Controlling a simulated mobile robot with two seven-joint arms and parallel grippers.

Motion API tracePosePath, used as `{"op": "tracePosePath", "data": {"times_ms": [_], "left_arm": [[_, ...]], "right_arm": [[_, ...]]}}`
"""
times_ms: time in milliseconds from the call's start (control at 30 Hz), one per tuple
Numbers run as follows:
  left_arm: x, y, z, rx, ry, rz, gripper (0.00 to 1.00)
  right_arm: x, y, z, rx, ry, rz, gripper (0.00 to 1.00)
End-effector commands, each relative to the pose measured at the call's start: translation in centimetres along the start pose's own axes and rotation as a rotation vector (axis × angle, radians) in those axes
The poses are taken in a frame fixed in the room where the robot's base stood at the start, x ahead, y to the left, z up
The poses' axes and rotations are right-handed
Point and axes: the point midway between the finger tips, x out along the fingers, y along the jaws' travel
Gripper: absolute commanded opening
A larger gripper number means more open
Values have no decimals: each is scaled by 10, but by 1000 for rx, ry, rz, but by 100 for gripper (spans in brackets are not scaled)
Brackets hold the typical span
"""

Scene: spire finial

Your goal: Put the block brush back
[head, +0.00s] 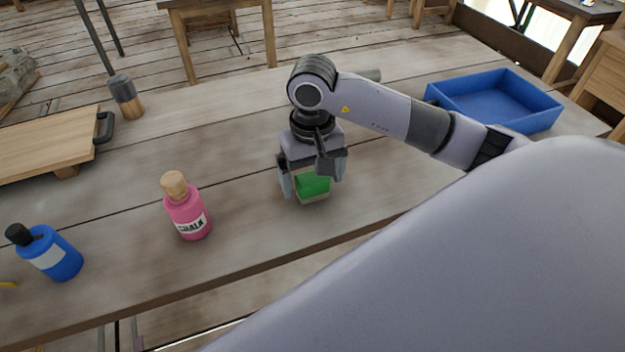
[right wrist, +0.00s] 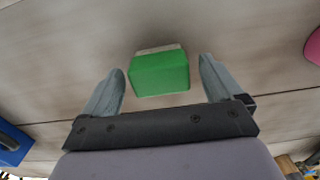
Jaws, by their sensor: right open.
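The block brush, a green block with a pale beige layer under it (head: 313,187), sits on the wooden table. My right gripper (head: 312,184) is over it, pointing down, with one finger on each side. In the right wrist view the green brush (right wrist: 160,73) lies between and a little beyond the open fingertips (right wrist: 162,72), with a gap on both sides. The gripper is open and appears not to touch the brush. My left gripper is not in view.
A pink chalk bottle (head: 187,212) and a blue bottle (head: 52,254) stand to the left. A wooden board with a dark handle (head: 45,147) and a dark-topped wooden cylinder (head: 125,97) are farther back. A blue tray (head: 533,121) is at the right. Bare table lies between.

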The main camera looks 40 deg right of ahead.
Motion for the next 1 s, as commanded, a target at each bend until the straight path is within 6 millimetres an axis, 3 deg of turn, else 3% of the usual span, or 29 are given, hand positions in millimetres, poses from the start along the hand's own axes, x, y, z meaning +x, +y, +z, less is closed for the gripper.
{"op": "tracePosePath", "data": {"times_ms": [200, 433, 700, 1000], "left_arm": [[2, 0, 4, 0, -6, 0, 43], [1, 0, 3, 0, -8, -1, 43], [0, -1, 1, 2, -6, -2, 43], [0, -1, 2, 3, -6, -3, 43]], "right_arm": [[-48, 0, -1, -1, 6, 0, 93], [-86, 0, 0, -1, 4, 2, 93], [-103, 0, 0, 0, 1, 1, 93], [-103, 0, 0, 0, 0, 1, 93]]}}
